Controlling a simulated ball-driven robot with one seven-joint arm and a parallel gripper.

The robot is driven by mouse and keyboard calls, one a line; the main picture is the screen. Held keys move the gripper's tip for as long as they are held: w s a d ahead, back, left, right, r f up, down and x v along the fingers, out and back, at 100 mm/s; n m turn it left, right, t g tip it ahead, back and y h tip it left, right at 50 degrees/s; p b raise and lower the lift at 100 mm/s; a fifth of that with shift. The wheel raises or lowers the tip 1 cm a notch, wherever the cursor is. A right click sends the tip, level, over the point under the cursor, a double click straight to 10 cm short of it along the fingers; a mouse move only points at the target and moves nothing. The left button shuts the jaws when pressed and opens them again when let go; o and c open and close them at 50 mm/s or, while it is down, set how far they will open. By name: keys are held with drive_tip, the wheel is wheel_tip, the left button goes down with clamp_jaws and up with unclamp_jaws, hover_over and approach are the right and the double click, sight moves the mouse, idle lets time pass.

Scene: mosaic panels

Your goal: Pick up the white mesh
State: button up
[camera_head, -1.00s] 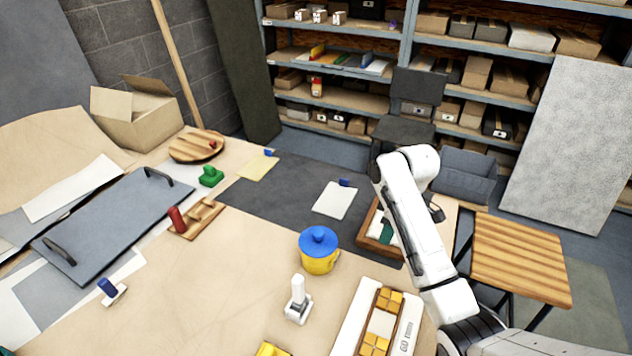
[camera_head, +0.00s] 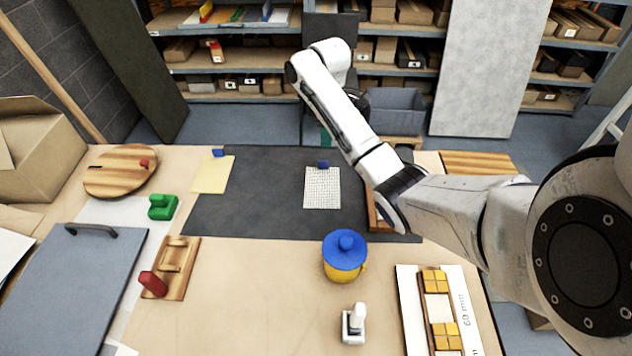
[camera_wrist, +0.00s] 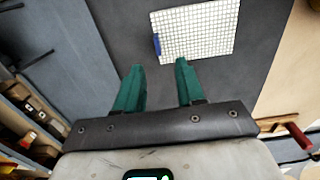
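The white mesh (camera_head: 322,190) is a thin gridded rectangle lying flat on the dark grey mat (camera_head: 265,200). A small blue tab (camera_head: 323,164) sits at its far edge. In the wrist view the mesh (camera_wrist: 205,30) lies ahead of my fingertips and mostly to the right, with its blue tab (camera_wrist: 156,44) on the left edge. My gripper (camera_wrist: 159,66) has two green fingers standing apart with nothing between them. It is clear of the mesh. In the head view my arm hides most of the gripper.
A yellow pot with a blue lid (camera_head: 345,262) stands in front of the mesh. A yellow sheet (camera_head: 212,175) with a blue tab lies to its left. A wooden tray (camera_head: 377,218) is just right, partly behind my arm. The mat between the sheets is clear.

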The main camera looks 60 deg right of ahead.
drive_tip(key=b, duration=0.4)
hover_over(323, 161)
drive_tip(key=f, duration=0.5)
drive_tip(key=shift+s+a, duration=0.1)
drive_tip(key=shift+s, duration=0.25)
drive_tip(key=shift+w+f, duration=0.2)
drive_tip(key=shift+f, duration=1.1)
drive_tip(key=shift+w+f, duration=0.15)
drive_tip(key=shift+f, duration=1.1)
clamp_jaws()
